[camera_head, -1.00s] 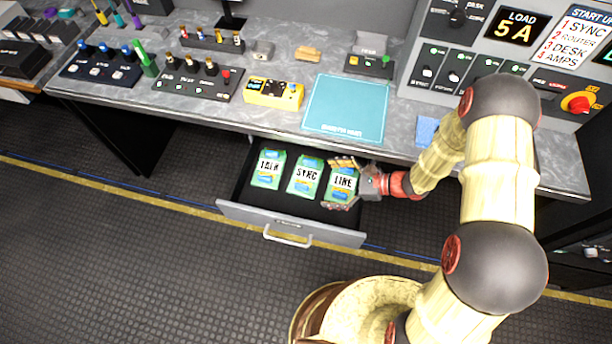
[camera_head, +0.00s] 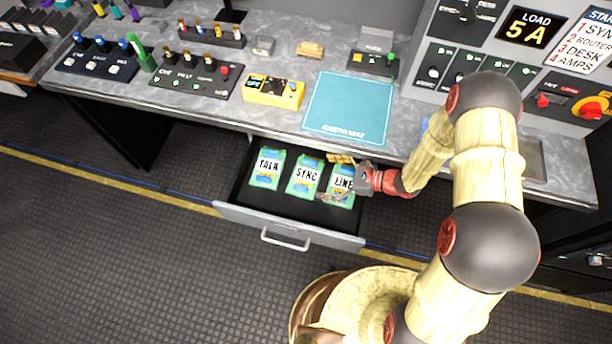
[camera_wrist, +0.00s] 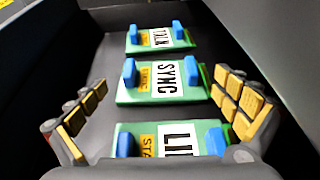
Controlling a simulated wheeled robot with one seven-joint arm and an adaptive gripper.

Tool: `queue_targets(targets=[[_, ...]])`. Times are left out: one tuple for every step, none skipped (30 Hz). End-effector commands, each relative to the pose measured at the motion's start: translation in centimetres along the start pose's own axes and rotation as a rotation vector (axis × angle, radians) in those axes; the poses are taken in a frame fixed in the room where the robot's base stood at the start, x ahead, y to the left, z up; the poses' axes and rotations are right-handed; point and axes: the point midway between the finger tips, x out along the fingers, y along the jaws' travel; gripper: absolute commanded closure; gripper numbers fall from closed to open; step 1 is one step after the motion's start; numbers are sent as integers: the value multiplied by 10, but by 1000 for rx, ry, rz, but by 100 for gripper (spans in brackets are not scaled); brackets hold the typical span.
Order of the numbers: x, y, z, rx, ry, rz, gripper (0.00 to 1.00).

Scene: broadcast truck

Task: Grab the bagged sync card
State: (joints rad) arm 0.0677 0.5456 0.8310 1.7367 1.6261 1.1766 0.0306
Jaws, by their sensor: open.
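The bagged sync card (camera_head: 304,174) lies in the open drawer (camera_head: 289,225), between the TALK card (camera_head: 268,168) and the LINE card (camera_head: 341,185). In the wrist view the SYNC card (camera_wrist: 163,79) is green with a white SYNC label, a yellow tag and blue blocks at its ends. My gripper (camera_head: 338,177) is open and empty at the drawer's right side, over the LINE card. In the wrist view its two fingers (camera_wrist: 158,115) spread either side of the LINE card (camera_wrist: 168,140), with the SYNC card farther ahead.
The drawer's walls close in around the cards. The grey countertop (camera_head: 220,112) overhangs the drawer's back. A teal mat (camera_head: 347,107) and a yellow device (camera_head: 273,92) lie on it. The floor before the drawer is clear.

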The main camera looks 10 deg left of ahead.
Motion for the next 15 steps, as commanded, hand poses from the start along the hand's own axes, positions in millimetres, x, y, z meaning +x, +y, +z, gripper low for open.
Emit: queue_targets(targets=[[6,0,-1,-1,0,2,0],[8,0,-1,-2,0,3,0],[13,0,-1,-1,0,2,0],[17,0,-1,-1,0,3,0],[21,1,-1,-2,0,4,0],[28,1,-1,-1,0,4,0],[32,1,-2,-1,0,4,0],[37,1,-2,-1,0,4,0],[42,1,-2,-1,0,3,0],[45,1,-2,-1,0,3,0],[48,1,-1,-1,0,3,0],[52,1,-1,0,0,2,0],[53,1,-1,0,0,1,0],[54,0,-1,0,0,1,0],[55,0,0,0,0,0,0]])
